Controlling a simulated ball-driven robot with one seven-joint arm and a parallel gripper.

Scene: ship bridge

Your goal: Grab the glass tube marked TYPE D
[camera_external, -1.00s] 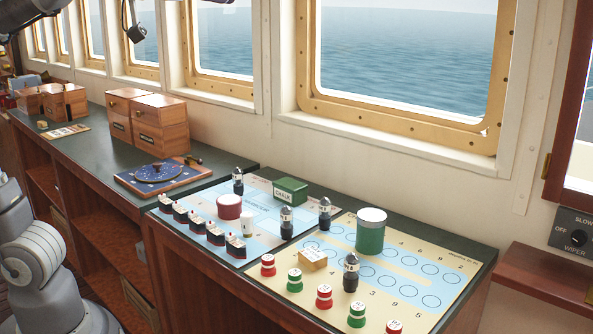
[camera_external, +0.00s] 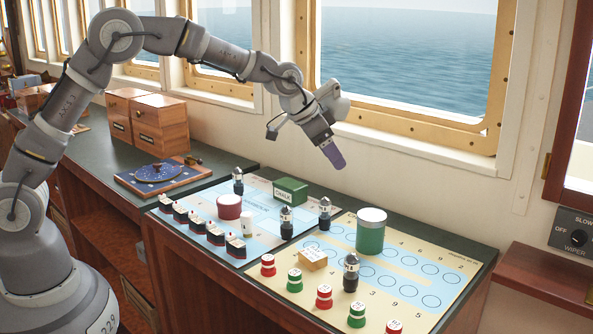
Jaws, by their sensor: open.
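I cannot make out a glass tube or the words TYPE D anywhere in the external view. Several small dark upright pieces with pale bands stand on the boards: one at the back left (camera_external: 238,181), one in the middle (camera_external: 286,222), one to its right (camera_external: 325,212) and one at the front right (camera_external: 351,272). Their markings are too small to read. My gripper (camera_external: 336,160) is open and empty, with purple fingers pointing down. In the picture it hangs above the right-hand piece and the chalk box, near the window side.
A green chalk box (camera_external: 291,191), a red round tin (camera_external: 229,207), a white cup (camera_external: 247,226), a silver-lidded green canister (camera_external: 371,231) and a wooden block (camera_external: 312,259) stand on the boards. Model ships (camera_external: 200,227) and red and green pieces (camera_external: 324,296) line the front.

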